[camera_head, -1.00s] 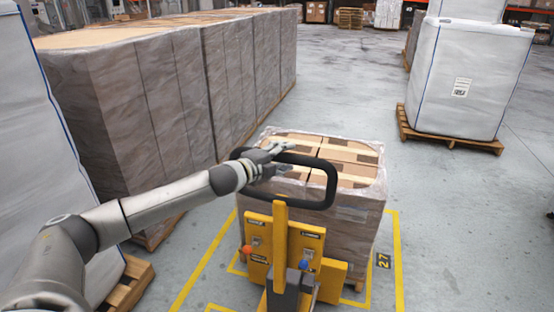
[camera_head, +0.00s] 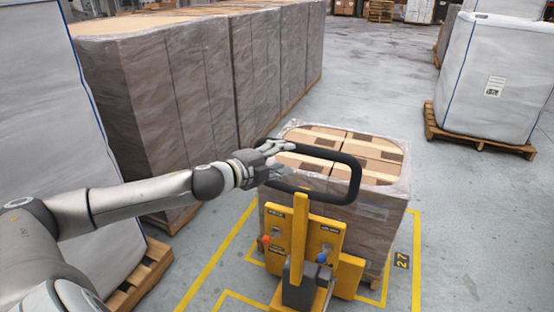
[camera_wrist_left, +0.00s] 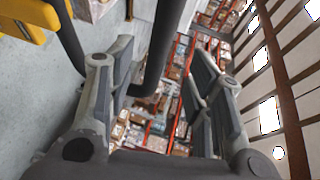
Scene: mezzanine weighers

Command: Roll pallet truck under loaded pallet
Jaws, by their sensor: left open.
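The yellow pallet truck (camera_head: 299,243) stands in front of the loaded pallet, its black loop handle (camera_head: 318,202) raised toward me. The pallet's load (camera_head: 340,215) is a stack of cartons in clear wrap, inside yellow floor lines; the truck hides much of its near side, and the forks are out of sight. My left gripper (camera_head: 272,158) is at the upper left corner of the handle, fingers open. In the left wrist view the open fingers (camera_wrist_left: 160,85) stand on both sides of the black handle bar (camera_wrist_left: 163,45). My right gripper is in neither view.
A row of tall wrapped pallets (camera_head: 180,95) runs along the left. A white bulk bag (camera_head: 95,140) on a pallet stands close at left. Another white bag (camera_head: 490,75) on a wooden pallet stands at right. Grey floor (camera_head: 390,90) is free between them.

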